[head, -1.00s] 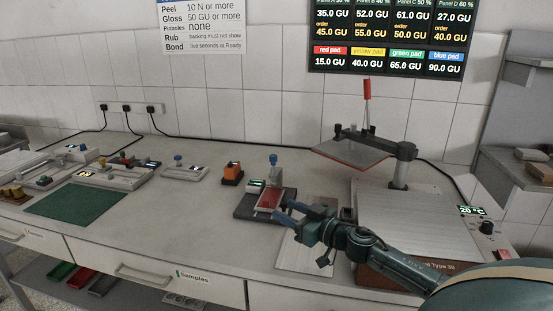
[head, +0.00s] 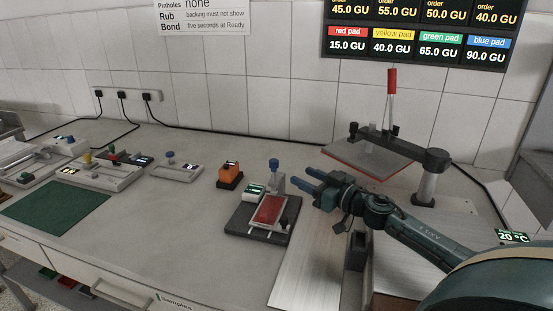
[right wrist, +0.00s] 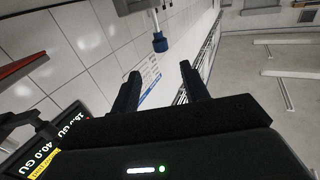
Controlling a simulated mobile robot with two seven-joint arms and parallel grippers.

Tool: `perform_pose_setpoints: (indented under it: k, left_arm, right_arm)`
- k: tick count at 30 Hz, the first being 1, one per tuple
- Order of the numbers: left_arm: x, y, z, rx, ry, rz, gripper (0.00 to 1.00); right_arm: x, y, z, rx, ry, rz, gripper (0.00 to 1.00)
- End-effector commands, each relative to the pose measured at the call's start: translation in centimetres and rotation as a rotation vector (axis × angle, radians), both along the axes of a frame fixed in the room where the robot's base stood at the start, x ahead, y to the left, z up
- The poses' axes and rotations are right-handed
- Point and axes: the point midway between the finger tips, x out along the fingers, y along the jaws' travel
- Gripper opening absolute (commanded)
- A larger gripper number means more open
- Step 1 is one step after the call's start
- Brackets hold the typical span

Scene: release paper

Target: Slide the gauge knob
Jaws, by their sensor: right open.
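A dark grey device (head: 253,228) stands on the bench near the middle of the head view. It holds a red panel (head: 269,210), a small lit display (head: 256,190) and a grey post topped by a blue knob (head: 274,165). A small black knob (head: 284,224) sits at its right side. My right gripper (head: 304,180) is open and empty, just right of the blue knob and apart from it. In the right wrist view the blue knob (right wrist: 160,43) shows beyond the gap between my open fingertips (right wrist: 160,73). My left gripper is not in view.
An orange block device (head: 230,174) stands behind left. Other small devices (head: 178,167) and a green mat (head: 55,208) lie farther left. A press with a hinged plate (head: 370,160) stands right. A metal sheet (head: 310,270) lies in front. Bench left of the device is clear.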

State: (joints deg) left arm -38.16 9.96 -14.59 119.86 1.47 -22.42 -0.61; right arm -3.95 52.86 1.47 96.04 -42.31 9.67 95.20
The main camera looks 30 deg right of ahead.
Motion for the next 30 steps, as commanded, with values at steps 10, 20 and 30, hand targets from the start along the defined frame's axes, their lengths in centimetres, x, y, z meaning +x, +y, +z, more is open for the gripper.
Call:
perform_pose_setpoints:
  k: [10, 20, 30]
  left_arm:
    - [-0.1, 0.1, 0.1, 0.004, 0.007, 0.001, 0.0]
    - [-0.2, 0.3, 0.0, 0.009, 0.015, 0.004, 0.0]
    - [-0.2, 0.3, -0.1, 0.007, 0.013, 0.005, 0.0]
  right_arm:
    - [3.6, 0.8, 0.2, 0.002, -0.005, -0.002, 0.45]
    - [8.7, 2.2, 0.1, 0.003, -0.002, 0.0, 0.45]
    - [11.5, 2.8, 0.0, 0.001, -0.001, 0.0, 0.45]
